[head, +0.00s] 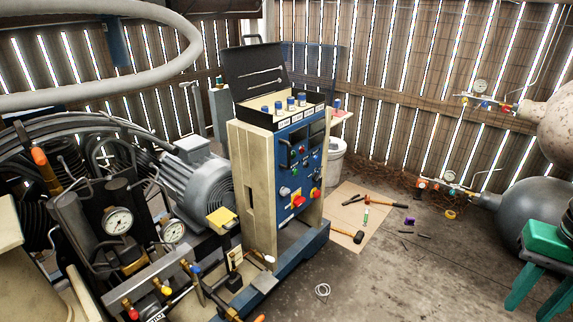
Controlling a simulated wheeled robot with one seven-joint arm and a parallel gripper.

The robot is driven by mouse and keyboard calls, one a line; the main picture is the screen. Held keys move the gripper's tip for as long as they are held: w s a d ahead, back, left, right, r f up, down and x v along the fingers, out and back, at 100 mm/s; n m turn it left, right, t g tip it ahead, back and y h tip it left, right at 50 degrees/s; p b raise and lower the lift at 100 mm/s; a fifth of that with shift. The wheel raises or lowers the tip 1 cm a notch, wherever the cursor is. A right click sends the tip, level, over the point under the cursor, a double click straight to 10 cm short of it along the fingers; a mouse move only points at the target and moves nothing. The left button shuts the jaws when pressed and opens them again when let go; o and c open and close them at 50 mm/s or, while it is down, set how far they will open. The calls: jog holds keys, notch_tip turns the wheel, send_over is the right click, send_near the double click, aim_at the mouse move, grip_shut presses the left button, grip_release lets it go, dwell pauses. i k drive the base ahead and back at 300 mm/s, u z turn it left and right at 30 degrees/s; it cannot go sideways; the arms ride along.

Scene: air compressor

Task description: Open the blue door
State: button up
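A cream control cabinet (250,180) stands in the middle of the head view. Its right-facing side carries a blue panel (289,158) with red, green and white knobs and dark displays; it looks closed flush against the cabinet. This is the most door-like blue part in view, but I cannot make out a hinge or handle. Another dark blue panel (318,62) stands behind the cabinet against the slatted wall, partly hidden by the cabinet's raised black lid (253,70). My gripper is not in view.
A compressor with a grey motor (200,172) and gauges (118,221) fills the left. Tools, including a mallet (348,236), lie on cardboard (350,208) right of the cabinet. A green stool (545,240) and grey tank (530,210) stand at right. The front-centre floor is mostly clear.

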aim_at(303, 184)
jog(key=u, duration=0.3)
jog(key=i, duration=1.25)
jog(key=z, duration=0.3)
